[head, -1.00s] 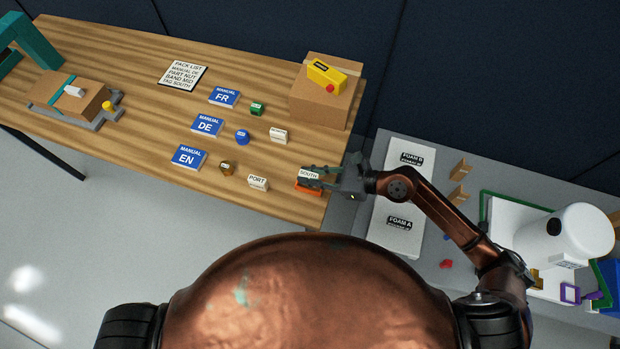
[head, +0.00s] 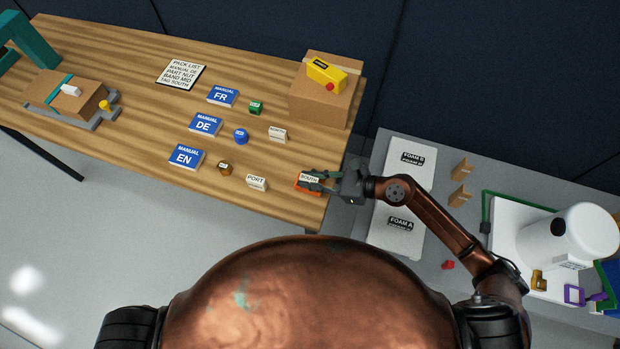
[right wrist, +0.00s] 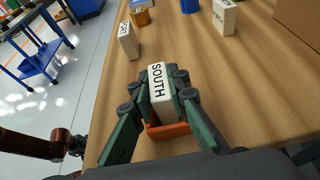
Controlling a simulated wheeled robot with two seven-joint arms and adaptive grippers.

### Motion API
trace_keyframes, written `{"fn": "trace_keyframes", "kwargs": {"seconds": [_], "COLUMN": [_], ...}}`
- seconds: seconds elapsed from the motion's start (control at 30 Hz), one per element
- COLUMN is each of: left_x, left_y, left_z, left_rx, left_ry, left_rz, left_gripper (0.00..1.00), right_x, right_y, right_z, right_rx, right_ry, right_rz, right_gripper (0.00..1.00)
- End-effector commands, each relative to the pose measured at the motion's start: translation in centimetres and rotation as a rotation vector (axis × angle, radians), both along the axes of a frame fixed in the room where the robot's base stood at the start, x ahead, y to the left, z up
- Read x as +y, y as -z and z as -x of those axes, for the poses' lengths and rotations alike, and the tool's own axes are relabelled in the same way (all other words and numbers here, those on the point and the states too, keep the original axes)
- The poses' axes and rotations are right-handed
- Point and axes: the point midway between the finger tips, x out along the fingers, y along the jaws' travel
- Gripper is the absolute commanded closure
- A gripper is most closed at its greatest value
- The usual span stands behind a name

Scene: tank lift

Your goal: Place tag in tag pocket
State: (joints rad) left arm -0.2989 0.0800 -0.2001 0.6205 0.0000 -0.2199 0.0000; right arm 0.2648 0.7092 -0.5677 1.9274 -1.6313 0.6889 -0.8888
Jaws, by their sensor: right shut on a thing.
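The white SOUTH tag (head: 309,178) is at the front right of the wooden table, at an orange holder (head: 305,190). In the right wrist view the tag (right wrist: 158,82) stands between the fingers, its lettering facing the camera, with the orange holder (right wrist: 168,131) close under it. I cannot tell whether the tag still touches the holder. My right gripper (head: 318,181) is shut on the tag, with one finger on each side in the right wrist view (right wrist: 163,95). I cannot make out a tag pocket with certainty.
The PORT tag (head: 257,184) and another white tag (head: 277,134) stand nearby. Blue manuals (head: 206,124) lie farther left. A cardboard box (head: 320,101) stands at the back right. A grey table on the right holds foam pieces (head: 396,222) and a white tank (head: 560,240).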

Motion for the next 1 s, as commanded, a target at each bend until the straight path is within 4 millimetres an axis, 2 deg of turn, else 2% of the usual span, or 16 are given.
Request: {"fn": "trace_keyframes", "kwargs": {"seconds": [0.03, 0.1, 0.13, 0.37, 0.73, 0.9, 1.0], "left_x": [0.0, 0.0, 0.0, 0.0, 0.0, 0.0, 0.1], "left_y": [0.2, 0.1, 0.1, 0.2, 0.1, -1.3, -0.7], "left_z": [0.1, 0.2, 0.2, 0.3, 0.2, -0.2, 0.0], "left_rx": [0.002, 0.003, 0.003, 0.004, 0.003, -0.003, -0.002], "left_ry": [0.000, 0.000, 0.000, 0.000, 0.000, 0.000, 0.000], "left_rz": [0.000, 0.000, 0.000, -0.001, 0.000, -0.001, -0.001], "left_gripper": [0.00, 0.00, 0.00, 0.00, 0.00, 0.00, 0.00], "right_x": [-0.2, -0.2, -0.2, -0.3, -0.4, -0.4, -2.6], "right_y": [1.2, 1.3, 1.3, 1.7, 1.6, 0.0, -0.3], "right_z": [0.2, 0.2, 0.3, 0.4, 0.4, 0.4, 1.0], "right_rx": [0.010, 0.011, 0.012, 0.017, 0.018, 0.017, 0.018], "right_ry": [-0.003, -0.002, -0.002, -0.004, -0.003, -0.002, 0.003], "right_rz": [0.016, 0.018, 0.019, 0.025, 0.027, 0.026, 0.028], "right_gripper": [1.00, 1.00, 0.83, 0.67, 0.67, 0.67, 0.67]}}
